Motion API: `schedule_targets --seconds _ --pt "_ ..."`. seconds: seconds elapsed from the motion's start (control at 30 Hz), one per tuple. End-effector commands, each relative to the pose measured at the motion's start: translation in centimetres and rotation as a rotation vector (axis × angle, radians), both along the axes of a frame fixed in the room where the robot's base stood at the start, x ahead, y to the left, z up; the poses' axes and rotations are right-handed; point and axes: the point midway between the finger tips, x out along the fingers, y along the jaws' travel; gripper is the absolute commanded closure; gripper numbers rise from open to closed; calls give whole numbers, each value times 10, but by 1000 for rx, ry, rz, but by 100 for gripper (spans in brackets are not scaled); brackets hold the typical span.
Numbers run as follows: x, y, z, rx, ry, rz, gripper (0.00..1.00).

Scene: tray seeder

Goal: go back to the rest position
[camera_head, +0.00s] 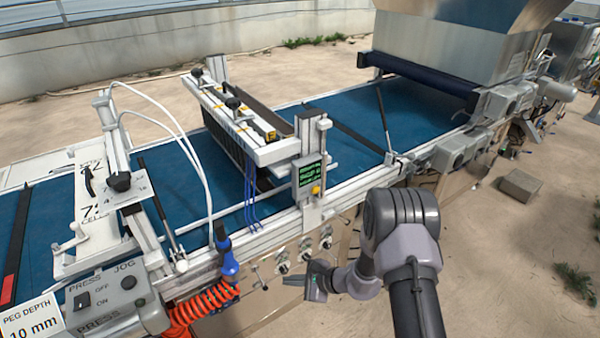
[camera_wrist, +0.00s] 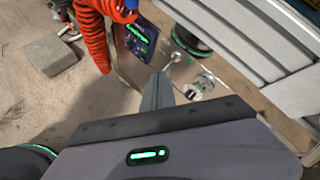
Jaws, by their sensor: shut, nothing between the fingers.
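My gripper (camera_head: 308,281) hangs low in front of the near side of the seeder, below its front rail and beside the valve knobs (camera_head: 304,248). The fingers point left in the head view. In the wrist view the narrow grey fingers (camera_wrist: 157,92) are together with nothing between them. My arm comes up from the bottom right of the head view and bends at the elbow. No separate task object is held.
The blue conveyor belt (camera_head: 185,195) runs across behind the arm. An orange coiled hose (camera_head: 205,302) hangs at left; it shows in the wrist view (camera_wrist: 93,38) above the fingers. A stone block (camera_head: 521,186) lies on the floor at right. The floor there is largely free.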

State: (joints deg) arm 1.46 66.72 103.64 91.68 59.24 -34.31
Motion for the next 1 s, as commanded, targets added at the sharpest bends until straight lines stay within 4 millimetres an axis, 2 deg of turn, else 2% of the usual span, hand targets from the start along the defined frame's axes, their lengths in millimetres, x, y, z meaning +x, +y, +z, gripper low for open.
schedule_targets --seconds 0.03,0.07,0.17,0.2,0.27,0.3,0.37,0.4,0.43,0.5,0.6,0.7,0.8,1.0 --pt "3 3 32 -7 -35 45 100" --pt "2 5 53 -14 -55 79 100" --pt "-13 9 138 -63 -141 224 100" --pt "-27 9 176 -99 -182 294 100" --pt "-55 5 229 -173 -246 398 100" --pt "-77 -1 259 -232 -287 462 100" --pt "-112 -13 297 -335 -348 548 100" --pt "-137 -23 317 -413 -387 598 100" --pt "-155 -31 329 -474 -416 630 100" --pt "-195 -54 351 -626 -478 688 100" --pt "-239 -86 366 -828 -545 729 100" --pt "-265 -111 372 -978 -589 737 100" --pt "-276 -125 375 -1058 -608 737 100" --pt "-279 -128 375 -1078 -611 736 100"
